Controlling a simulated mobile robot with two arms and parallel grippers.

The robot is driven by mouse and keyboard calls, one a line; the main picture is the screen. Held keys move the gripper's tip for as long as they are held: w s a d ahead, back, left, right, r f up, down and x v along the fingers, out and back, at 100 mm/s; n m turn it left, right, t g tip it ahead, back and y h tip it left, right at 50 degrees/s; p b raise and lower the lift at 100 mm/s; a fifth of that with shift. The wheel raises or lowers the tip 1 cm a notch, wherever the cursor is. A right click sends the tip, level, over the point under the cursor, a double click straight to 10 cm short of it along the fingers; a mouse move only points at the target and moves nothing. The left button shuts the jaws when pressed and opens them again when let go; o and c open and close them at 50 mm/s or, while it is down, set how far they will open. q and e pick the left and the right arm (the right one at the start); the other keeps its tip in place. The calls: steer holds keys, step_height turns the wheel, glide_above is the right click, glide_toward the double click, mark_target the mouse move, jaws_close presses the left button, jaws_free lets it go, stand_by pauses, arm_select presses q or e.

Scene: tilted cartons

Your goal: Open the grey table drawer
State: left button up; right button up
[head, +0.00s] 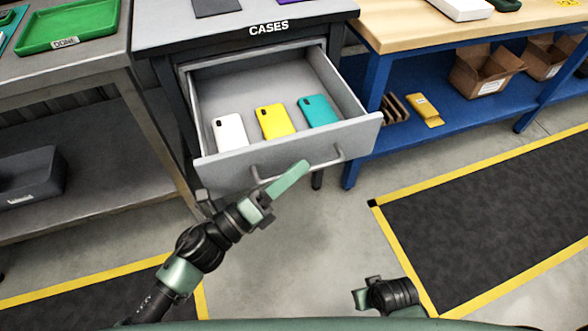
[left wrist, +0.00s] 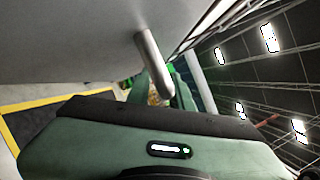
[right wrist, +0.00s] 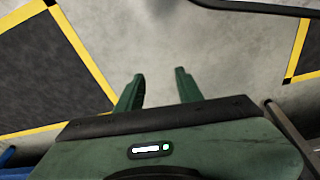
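The grey table drawer (head: 216,177) under the CASES table is pulled well out. A white (head: 230,132), a yellow (head: 274,121) and a teal phone case (head: 317,111) lie in it. Its bar handle (head: 339,156) is on the front panel. My left gripper (head: 290,180) is at the handle, in front of the panel. In the left wrist view the handle (left wrist: 155,62) lies between the left fingers, which look closed on it, though the contact is partly hidden. My right gripper (right wrist: 158,75) is open and empty above the floor.
A workbench with a green tray (head: 70,27) stands at left, with a dark bin (head: 27,177) on its lower shelf. A blue-framed wooden table (head: 385,30) stands at right, with cartons (head: 484,71) below. Floor in front is clear, with yellow-edged dark mats (head: 490,220).

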arm_select(q)
steer(key=shift+o, duration=0.2)
